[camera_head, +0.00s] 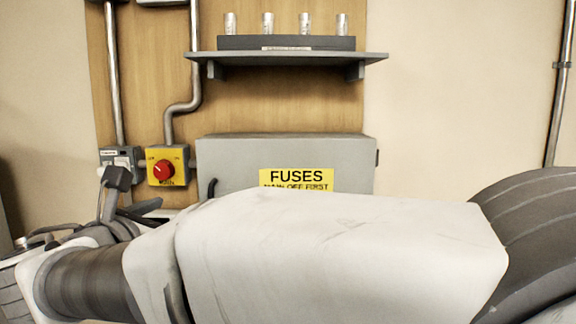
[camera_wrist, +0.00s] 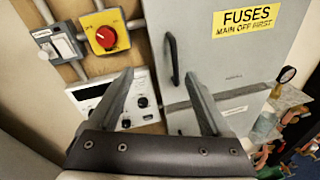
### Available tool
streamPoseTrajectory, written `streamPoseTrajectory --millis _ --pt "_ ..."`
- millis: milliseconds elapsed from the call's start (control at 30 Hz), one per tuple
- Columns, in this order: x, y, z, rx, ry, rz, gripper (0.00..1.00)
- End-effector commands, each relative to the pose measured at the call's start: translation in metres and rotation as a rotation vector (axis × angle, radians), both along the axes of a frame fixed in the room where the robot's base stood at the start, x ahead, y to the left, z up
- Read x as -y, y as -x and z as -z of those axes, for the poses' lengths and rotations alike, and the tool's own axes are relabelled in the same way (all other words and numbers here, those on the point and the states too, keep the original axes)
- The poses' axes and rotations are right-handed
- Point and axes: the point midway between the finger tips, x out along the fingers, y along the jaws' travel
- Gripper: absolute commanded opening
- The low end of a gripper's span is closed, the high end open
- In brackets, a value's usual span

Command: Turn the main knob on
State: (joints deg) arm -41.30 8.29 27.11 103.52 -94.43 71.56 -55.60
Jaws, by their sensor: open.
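The main knob is a round red knob (camera_head: 163,170) on a square yellow plate on the wooden board, left of the fuse box. It also shows in the wrist view, as a red knob (camera_wrist: 106,38) at the upper left. A pale mark shows on its face, but the lettering around it is too small to read. My gripper (camera_wrist: 157,74) is open and empty. Its two fingers point toward the wall, below and to the right of the knob, and are apart from it. In the head view my arm crosses the foreground, and the gripper is only partly visible at the lower left.
A grey fuse box (camera_head: 285,151) reading "FUSES" has a dark handle (camera_wrist: 172,58). A grey switch box (camera_wrist: 58,46) sits left of the knob. A white panel (camera_wrist: 146,83) lies below it. Above, a shelf (camera_head: 285,57) bears several small cylinders. Metal conduits run up the board.

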Motion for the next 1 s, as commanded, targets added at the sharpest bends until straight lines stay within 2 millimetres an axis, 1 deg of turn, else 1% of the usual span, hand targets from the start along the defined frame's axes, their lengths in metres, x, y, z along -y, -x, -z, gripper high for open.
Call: streamPoseTrajectory --millis 33,100,133,200,233,367,467,567,1000 --pt "-0.024 0.009 -0.006 0.025 0.062 -0.054 0.83" --pt "-0.048 0.020 -0.015 0.060 0.136 -0.107 0.83" --pt "-0.055 0.023 -0.018 0.072 0.162 -0.123 0.83" --pt "-0.069 0.031 -0.024 0.094 0.208 -0.154 0.83" --pt "-0.073 0.033 -0.025 0.101 0.220 -0.162 0.83" --pt "-0.080 0.034 -0.029 0.115 0.249 -0.176 0.83" --pt "-0.081 0.024 -0.030 0.114 0.251 -0.175 0.83" --pt "-0.082 0.006 -0.030 0.113 0.250 -0.172 0.83" --pt "-0.092 -0.090 -0.031 0.112 0.248 -0.173 0.83"
